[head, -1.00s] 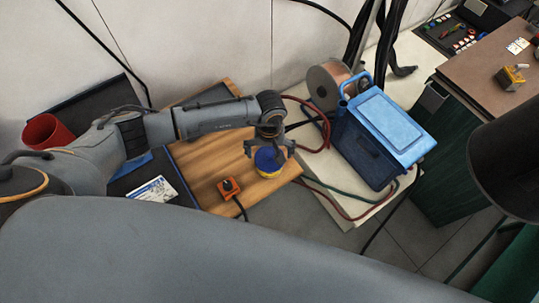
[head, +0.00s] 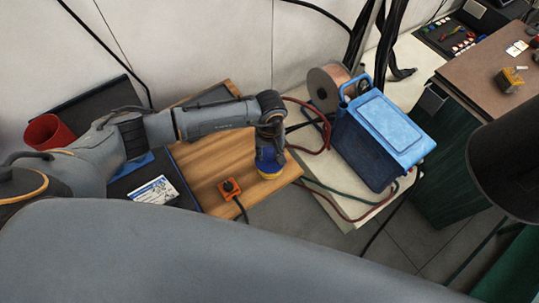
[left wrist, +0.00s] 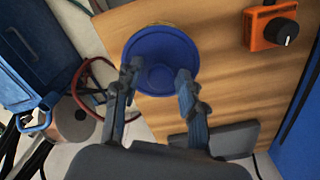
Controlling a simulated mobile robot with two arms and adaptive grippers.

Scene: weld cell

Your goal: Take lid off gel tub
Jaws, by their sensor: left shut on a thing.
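The gel tub (head: 270,174) stands on the wooden board near its right corner; its yellow lower body shows in the head view. Its round blue lid (left wrist: 160,58) fills the upper middle of the left wrist view and sits on the tub, with a thin yellow edge behind it. My left gripper (head: 270,152) points down from above the tub. In the left wrist view its two fingers (left wrist: 157,84) are on either side of the lid's near part, shut on the lid. The gripper hides part of the lid in the head view. My right gripper is not in view.
An orange box with a black knob (head: 230,188) stands left of the tub on the wooden board (head: 200,160). A blue case (head: 385,130) and a copper wire spool (head: 328,86) stand to the right, with red and green cables between. A red cup (head: 45,132) is far left.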

